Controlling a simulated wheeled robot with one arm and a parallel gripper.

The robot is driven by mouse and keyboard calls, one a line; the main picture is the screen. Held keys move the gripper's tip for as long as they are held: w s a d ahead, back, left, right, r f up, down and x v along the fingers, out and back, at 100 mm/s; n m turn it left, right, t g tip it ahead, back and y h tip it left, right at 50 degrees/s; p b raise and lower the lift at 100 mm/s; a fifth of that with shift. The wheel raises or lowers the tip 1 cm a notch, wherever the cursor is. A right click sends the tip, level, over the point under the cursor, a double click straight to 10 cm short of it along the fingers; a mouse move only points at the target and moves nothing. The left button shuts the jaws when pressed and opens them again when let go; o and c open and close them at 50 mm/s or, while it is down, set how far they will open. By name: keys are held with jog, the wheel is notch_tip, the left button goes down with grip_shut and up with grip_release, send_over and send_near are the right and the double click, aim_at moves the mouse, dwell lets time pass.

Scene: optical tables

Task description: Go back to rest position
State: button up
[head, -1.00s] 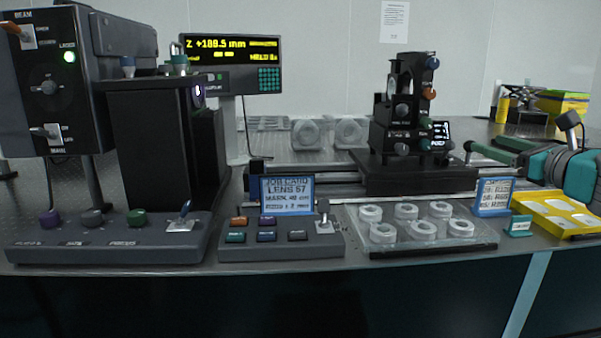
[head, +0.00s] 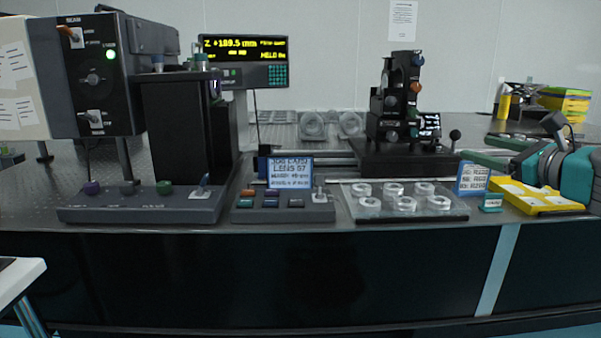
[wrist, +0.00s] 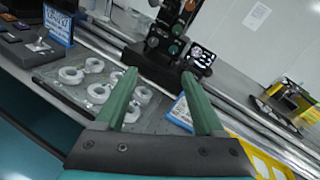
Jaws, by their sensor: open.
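My gripper (wrist: 157,100) shows in the wrist view with two green fingers spread apart and nothing between them. In the head view my gripper (head: 497,150) is at the right, in front of the table's back area and above the yellow tray. The fingers are apart from the objects on the table as far as I can see. The clear tray (head: 446,209) with several white rings lies on the table left of my gripper. It also shows in the wrist view (wrist: 62,91), left of the fingers.
The optical table (head: 340,227) carries a laser box (head: 95,90), a control panel (head: 150,209), a button box (head: 280,213), a black optical mount (head: 400,153) and a yellow tray (head: 537,206). A white-topped surface (head: 20,278) is at lower left. The floor before the table looks clear.

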jog(key=s+a+f+n+g+y, duration=0.1)
jog(key=a+f+n+g, duration=0.2)
jog(key=a, duration=0.4)
jog(key=s+a+f+n+g+y, duration=0.1)
jog(key=s+a+f+n, duration=0.1)
jog(key=a+n, duration=0.45)
jog(key=s+a+f+n+g+h, duration=0.1)
jog(key=s+a+f+n+g, duration=0.7)
jog(key=s+a+f, duration=0.55)
jog(key=s+d+f+n+g+h, duration=0.3)
jog(key=s+f+n, duration=0.2)
jog(key=s+f, duration=0.3)
jog(key=s+d+f+n+g+h, duration=0.3)
jog(key=s+f+n, duration=0.2)
jog(key=s+f, duration=0.3)
jog(key=s, duration=0.4)
jog(key=shift+s+d+n+h, duration=0.15)
jog(key=shift+s+n+h, duration=0.1)
jog(key=shift+n+h, duration=0.1)
jog(key=shift+f, duration=0.1)
jog(key=shift+c, duration=0.2)
